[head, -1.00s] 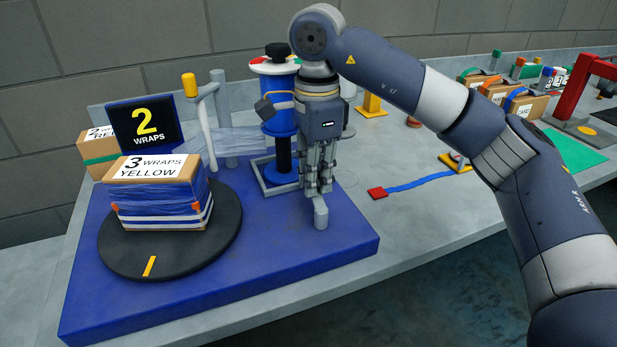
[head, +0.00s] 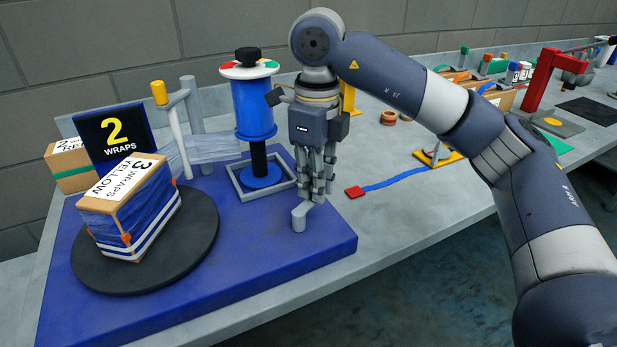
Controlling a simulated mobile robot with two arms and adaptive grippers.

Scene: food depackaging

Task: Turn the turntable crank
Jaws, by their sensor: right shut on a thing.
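The grey crank (head: 300,215) stands on the right part of the blue base (head: 290,250). My right gripper (head: 316,192) points down from above and is shut on the crank's upper end, hiding its handle. The black turntable (head: 195,252) is on the left of the base. A box (head: 140,215) labelled "3 WRAPS YELLOW" sits on it, turned at an angle, with blue film around its sides. A clear film strip (head: 215,148) runs from the box side towards the blue film spool (head: 254,108). My left gripper is out of view.
A sign (head: 113,137) reading "2 WRAPS" stands behind the turntable, with another box (head: 68,165) at its left. A yellow-topped post (head: 172,125) stands near the film. A blue strap (head: 395,182) lies right of the base. Cartons and a red stand (head: 540,80) are further right.

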